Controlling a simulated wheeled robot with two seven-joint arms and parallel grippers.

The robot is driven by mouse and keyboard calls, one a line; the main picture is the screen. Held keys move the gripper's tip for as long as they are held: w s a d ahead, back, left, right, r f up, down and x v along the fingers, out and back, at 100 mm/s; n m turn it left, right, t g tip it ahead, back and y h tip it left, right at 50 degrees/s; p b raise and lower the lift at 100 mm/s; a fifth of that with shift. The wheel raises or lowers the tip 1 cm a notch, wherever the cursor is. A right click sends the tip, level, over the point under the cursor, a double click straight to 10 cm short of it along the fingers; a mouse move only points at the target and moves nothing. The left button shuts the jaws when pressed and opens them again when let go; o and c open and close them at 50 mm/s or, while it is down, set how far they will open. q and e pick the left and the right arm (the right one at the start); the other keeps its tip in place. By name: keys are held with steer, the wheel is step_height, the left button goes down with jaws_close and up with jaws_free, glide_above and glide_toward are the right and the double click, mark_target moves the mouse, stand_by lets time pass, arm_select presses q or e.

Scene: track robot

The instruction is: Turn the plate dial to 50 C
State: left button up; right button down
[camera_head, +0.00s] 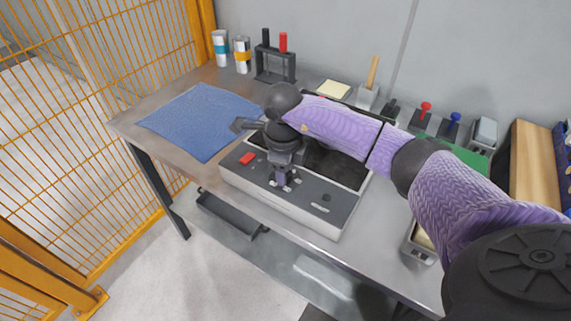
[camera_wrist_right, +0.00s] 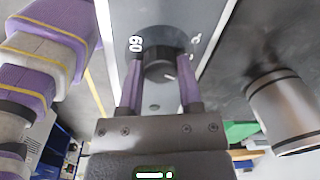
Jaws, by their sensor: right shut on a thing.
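The hot plate (camera_head: 333,218) is a grey and white box with a dark top, standing on the metal table. Its red switch (camera_head: 248,158) is at the left of the sloped front panel. My right gripper (camera_head: 284,181) reaches down to the panel from above. In the right wrist view the plate dial (camera_wrist_right: 158,69) is a round black knob with a pale pointer mark, and my right gripper (camera_wrist_right: 158,88) has its fingers on both sides of it, shut on it. A "60" mark shows left of the dial; other marks are partly hidden. My left gripper is not in view.
A blue cloth (camera_head: 200,120) lies on the table (camera_head: 150,108) at the left. A rack with a black and a red handle (camera_head: 275,62) stands behind. Red and blue knobbed tools (camera_head: 424,112) are at the right. An orange mesh fence (camera_head: 100,130) borders the left.

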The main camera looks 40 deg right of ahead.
steer(key=m+p, duration=0.1)
steer(key=m, duration=0.1)
steer(key=shift+r+m, duration=0.2)
steer(key=shift+m, duration=0.2)
steer(key=shift+m+p, duration=0.7)
steer(key=shift+m, duration=0.2)
steer(key=m+p, duration=0.1)
steer(key=m, duration=0.1)
steer(key=shift+m, duration=0.3)
steer(key=m+p, duration=0.1)
steer(key=m, duration=0.1)
steer(key=shift+w+m+g+p, duration=0.1)
steer(key=shift+m+g+p, duration=0.2)
steer(key=shift+m+p, duration=0.55)
steer(key=shift+m, duration=0.45)
steer(key=shift+m+p, duration=0.45)
steer(key=shift+m, duration=0.55)
steer(key=m+p, duration=0.2)
steer(key=m, duration=0.3)
steer(key=shift+d, duration=0.1)
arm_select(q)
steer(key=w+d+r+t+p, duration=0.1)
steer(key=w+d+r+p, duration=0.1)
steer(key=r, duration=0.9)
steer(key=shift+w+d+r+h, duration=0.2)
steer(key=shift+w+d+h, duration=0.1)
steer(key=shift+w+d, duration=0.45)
arm_select(e)
steer(key=shift+f+m, duration=0.1)
steer(key=shift+m, duration=2.4)
